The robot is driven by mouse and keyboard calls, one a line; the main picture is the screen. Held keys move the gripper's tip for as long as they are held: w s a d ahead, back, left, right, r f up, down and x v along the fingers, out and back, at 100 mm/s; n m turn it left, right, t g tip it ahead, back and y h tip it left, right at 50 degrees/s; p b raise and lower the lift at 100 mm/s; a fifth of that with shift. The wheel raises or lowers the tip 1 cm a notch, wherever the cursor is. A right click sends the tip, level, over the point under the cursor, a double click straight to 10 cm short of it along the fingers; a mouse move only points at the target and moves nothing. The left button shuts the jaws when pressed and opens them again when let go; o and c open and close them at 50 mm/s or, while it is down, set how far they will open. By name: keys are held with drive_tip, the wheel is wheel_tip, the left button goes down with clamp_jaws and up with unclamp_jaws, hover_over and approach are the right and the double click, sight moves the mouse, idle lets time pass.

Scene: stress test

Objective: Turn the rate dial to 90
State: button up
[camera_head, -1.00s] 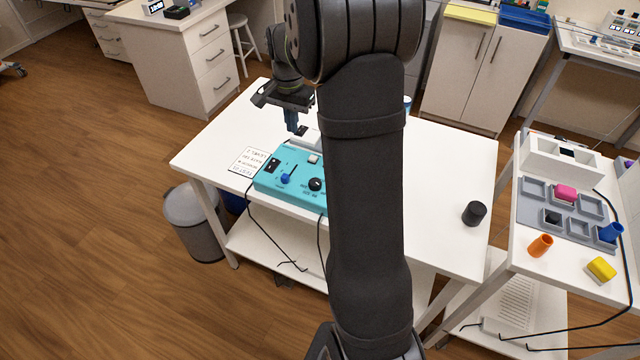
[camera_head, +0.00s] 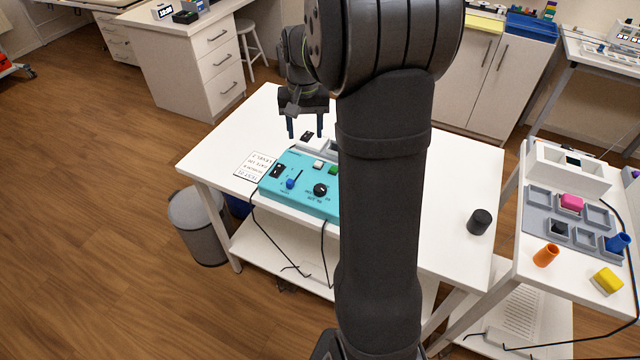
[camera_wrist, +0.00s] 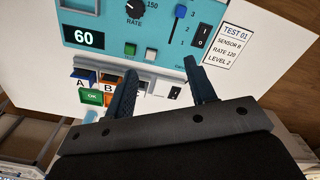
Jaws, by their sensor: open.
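The display (camera_wrist: 83,38) reads 60. A blue slider (camera_wrist: 181,11) sits beside a scale of 1 to 3. My gripper (camera_head: 305,134) is open and empty above the far side of the box, its fingers (camera_wrist: 162,92) apart and not touching the dial.
A printed card (camera_wrist: 230,46) beside the box reads TEST 01, SENSOR B, RATE 120, LEVEL 2. A black cylinder (camera_head: 479,221) stands at the table's right. The table between is clear.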

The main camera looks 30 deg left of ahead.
sight(320, 187)
drive_tip(key=s+d+r+n, duration=0.3)
drive_tip(key=d+n, duration=0.2)
drive_tip(key=n, duration=0.7)
drive_tip(key=f, duration=1.7)
drive_tip(key=shift+d+f, duration=0.2)
drive_tip(key=shift+f, duration=0.1)
drive_tip(key=c, duration=1)
